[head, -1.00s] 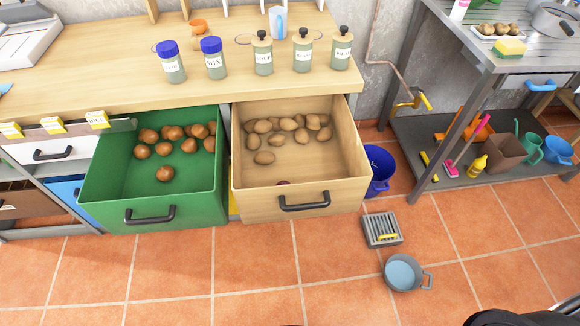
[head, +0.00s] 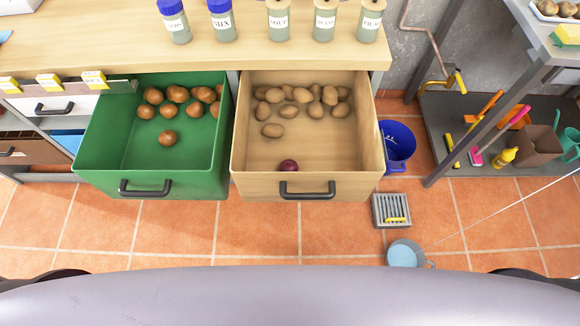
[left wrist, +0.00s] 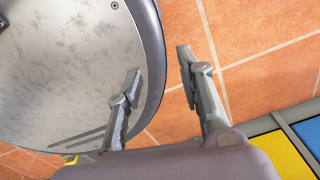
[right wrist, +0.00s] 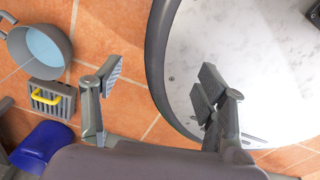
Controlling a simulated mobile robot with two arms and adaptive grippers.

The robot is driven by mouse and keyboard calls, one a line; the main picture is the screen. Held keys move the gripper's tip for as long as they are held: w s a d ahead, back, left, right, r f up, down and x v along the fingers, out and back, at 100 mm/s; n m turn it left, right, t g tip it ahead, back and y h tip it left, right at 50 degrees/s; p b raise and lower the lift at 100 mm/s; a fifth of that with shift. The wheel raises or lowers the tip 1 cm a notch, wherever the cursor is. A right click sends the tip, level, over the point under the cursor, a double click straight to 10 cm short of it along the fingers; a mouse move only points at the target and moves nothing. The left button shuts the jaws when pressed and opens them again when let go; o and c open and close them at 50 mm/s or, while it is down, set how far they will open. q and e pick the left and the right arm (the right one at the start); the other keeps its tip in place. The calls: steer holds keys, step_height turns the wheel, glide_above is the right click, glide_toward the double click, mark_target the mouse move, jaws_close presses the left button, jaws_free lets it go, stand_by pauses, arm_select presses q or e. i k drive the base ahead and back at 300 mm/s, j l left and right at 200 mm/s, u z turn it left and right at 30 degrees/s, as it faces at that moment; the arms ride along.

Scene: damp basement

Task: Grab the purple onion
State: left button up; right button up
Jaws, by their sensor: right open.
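The purple onion (head: 288,166) lies near the front wall of the open light wooden drawer (head: 262,186), left of the drawer's dark handle, apart from the potatoes at the back. Neither gripper shows in the head view. My left gripper (left wrist: 158,85) in the left wrist view is open and empty, its fingers apart above the tiled floor beside my base. My right gripper (right wrist: 157,80) in the right wrist view is open and empty, also over the floor beside my base. The onion is not in either wrist view.
Several potatoes (head: 290,94) fill the wooden drawer's back. An open green drawer (head: 110,170) with brown onions stands left. A blue bucket (head: 399,145), a grey grate (head: 391,211) and a grey pot (head: 404,253) stand to the right on the floor. Jars line the worktop (head: 120,45).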

mark_target(288, 165)
steer(key=j+z, duration=0.25)
steer(key=j, duration=0.15)
steer(key=k+j+z, duration=0.25)
steer(key=j+z, duration=0.2)
steer(key=j, duration=0.3)
steer(key=k+j+z, duration=0.5)
steer(key=i+j, duration=0.1)
steer(key=j, duration=0.05)
